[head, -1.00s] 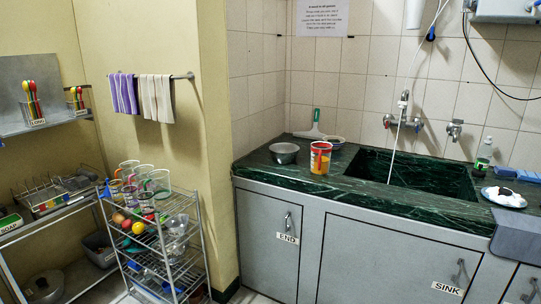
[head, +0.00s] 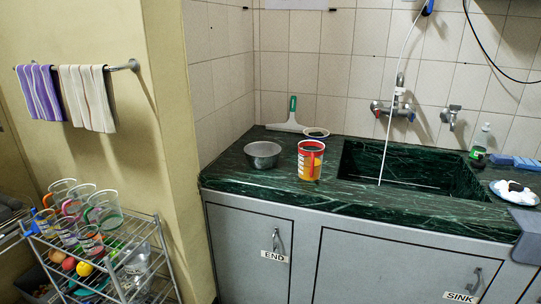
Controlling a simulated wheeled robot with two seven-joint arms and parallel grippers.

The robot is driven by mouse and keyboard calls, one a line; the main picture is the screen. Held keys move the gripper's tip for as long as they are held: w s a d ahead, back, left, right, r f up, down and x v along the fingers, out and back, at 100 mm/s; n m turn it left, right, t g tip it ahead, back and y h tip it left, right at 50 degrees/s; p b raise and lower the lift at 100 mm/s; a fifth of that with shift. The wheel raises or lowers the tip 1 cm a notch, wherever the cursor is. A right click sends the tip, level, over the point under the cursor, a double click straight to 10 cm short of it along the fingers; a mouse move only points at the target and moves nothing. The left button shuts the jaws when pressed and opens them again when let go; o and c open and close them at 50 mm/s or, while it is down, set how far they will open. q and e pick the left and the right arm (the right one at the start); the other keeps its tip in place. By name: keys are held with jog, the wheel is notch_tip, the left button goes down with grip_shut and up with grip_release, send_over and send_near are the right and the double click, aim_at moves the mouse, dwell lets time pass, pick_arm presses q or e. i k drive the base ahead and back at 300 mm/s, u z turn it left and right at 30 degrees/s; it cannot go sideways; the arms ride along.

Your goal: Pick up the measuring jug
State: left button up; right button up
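Several clear vessels with coloured rims or handles (head: 103,208) stand on the top of the wire rack at lower left; I cannot tell whether one is a measuring jug. Neither of my grippers is in view.
A metal bowl (head: 263,154) sits left of the red-rimmed container, and a small dish (head: 316,133) behind it. A green-handled squeegee (head: 291,117) leans by the wall. The sink basin (head: 410,170) lies right. The wire rack (head: 150,248) stands beside the wall corner. The front counter strip is clear.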

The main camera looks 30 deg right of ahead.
aim_at(310, 151)
jog(key=z, duration=0.3)
jog(key=i, duration=0.95)
jog(key=z, duration=0.65)
